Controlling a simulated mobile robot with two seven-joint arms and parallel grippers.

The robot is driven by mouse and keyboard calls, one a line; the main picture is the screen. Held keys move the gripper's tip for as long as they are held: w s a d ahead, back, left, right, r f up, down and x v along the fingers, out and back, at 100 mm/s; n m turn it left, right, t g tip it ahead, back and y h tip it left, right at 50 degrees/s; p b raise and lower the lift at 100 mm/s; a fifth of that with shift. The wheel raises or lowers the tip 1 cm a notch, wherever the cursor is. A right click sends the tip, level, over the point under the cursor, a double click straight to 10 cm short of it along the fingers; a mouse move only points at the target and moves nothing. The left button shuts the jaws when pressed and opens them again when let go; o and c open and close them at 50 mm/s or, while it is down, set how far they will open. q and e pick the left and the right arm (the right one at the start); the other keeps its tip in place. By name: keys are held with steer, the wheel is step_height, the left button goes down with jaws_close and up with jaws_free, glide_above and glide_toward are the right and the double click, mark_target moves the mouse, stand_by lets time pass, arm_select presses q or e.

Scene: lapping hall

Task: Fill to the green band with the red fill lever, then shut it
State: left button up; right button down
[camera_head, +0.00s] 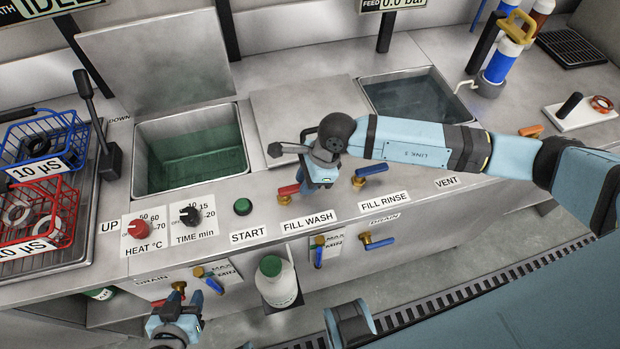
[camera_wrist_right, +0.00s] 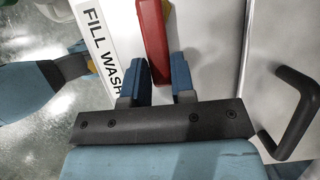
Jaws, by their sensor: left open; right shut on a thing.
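The red fill lever (camera_head: 288,189) is on the front panel above the FILL WASH label (camera_head: 308,221). My right gripper (camera_head: 308,186) is shut on it; in the right wrist view the red lever (camera_wrist_right: 154,40) runs between the two blue fingertips (camera_wrist_right: 161,78). The wash tank (camera_head: 143,165) holds dark green liquid below its rim. My left gripper (camera_head: 180,310) is open at the lower left, near the DRAIN valve.
A covered section and a rinse tank (camera_head: 420,98) lie right of the wash tank. The blue-handled FILL RINSE lever (camera_head: 371,170) is close to my right gripper. A white bottle (camera_head: 277,281) stands at the front. Blue (camera_head: 42,140) and red (camera_head: 40,215) baskets are at left.

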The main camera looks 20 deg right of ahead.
steer(key=c, duration=1)
jaws_free()
steer(key=shift+o, duration=0.2)
steer(key=shift+r, duration=0.1)
steer(key=v, duration=1.3)
steer(key=shift+r+b, duration=0.35)
steer(key=shift+b, duration=0.05)
steer(key=shift+s+d+f, duration=0.1)
